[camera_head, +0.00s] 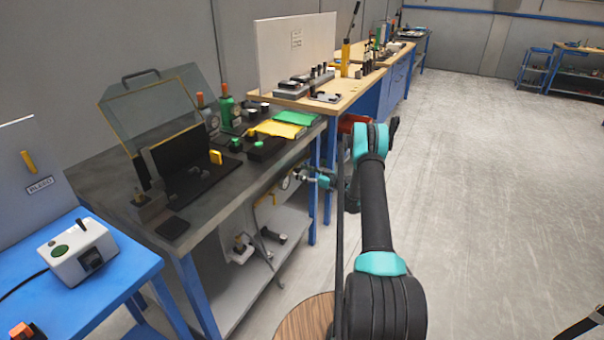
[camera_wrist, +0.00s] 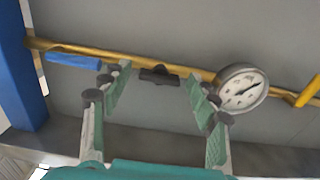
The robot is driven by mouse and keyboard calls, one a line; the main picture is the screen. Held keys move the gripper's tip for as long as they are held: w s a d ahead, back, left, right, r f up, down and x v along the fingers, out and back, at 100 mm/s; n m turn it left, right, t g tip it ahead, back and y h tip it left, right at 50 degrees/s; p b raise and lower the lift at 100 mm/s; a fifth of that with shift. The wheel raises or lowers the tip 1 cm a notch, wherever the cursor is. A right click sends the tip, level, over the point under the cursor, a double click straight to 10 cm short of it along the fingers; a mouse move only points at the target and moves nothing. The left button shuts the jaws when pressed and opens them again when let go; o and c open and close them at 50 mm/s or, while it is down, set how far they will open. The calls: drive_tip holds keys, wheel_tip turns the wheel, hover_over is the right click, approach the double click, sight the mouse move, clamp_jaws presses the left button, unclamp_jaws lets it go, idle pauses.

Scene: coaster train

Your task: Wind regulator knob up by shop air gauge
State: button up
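In the wrist view, a dark knob (camera_wrist: 159,75) sits on a brass pipe (camera_wrist: 195,71) beneath a grey surface. The round white pressure gauge (camera_wrist: 242,88) with a dark needle is mounted on the pipe to the right of the knob. My gripper (camera_wrist: 160,88) is open, with green-padded fingers on either side of the knob in the picture; I see no contact, and the depth gap is unclear. The right finger is close to the gauge in the picture. In the head view, my gripper (camera_head: 322,180) is beside the bench front near the gauge (camera_head: 286,182); the knob is not discernible there.
On the pipe are a blue handle (camera_wrist: 73,61) at left and a yellow handle (camera_wrist: 308,92) at right. A blue bench leg (camera_wrist: 20,75) stands at the left. The dark workbench (camera_head: 95,180) carries fixtures and bottles. Open floor (camera_head: 480,180) lies to the right of my arm.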

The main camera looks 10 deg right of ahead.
drive_tip(key=c, duration=1)
drive_tip(key=m, duration=2.2)
drive_tip(key=shift+d, duration=0.1)
drive_tip(key=shift+m, duration=0.3)
drive_tip(key=o, duration=1.2)
drive_tip(key=shift+c, duration=0.2)
